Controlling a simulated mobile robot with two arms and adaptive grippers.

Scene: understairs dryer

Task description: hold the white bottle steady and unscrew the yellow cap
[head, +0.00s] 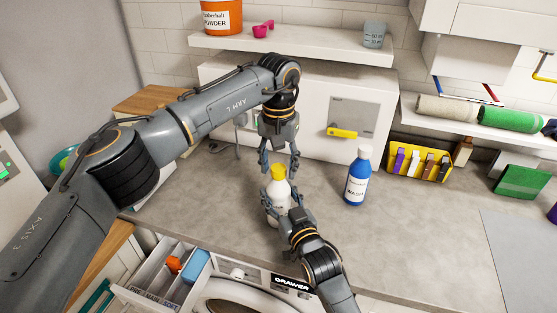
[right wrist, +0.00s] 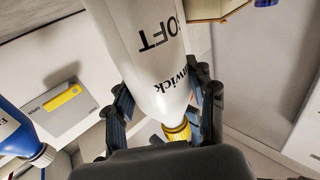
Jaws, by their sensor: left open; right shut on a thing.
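The white bottle (head: 279,206) stands upright on the grey counter, with the yellow cap (head: 278,172) on its neck. My right gripper (head: 284,199) is shut on the bottle's body, one finger on each side. The right wrist view shows the bottle (right wrist: 150,62) with dark lettering, and its cap (right wrist: 177,131) partly hidden behind my gripper. My left gripper (head: 279,168) points down over the bottle. Its open fingers are on either side of the cap, and I cannot tell whether they touch it.
A blue bottle (head: 357,178) stands to the right on the counter. A yellow tray (head: 420,163) of packets is further right. A wall panel with a yellow handle (head: 343,132) is behind. An open drawer (head: 165,280) juts out at front left. The counter's middle right is clear.

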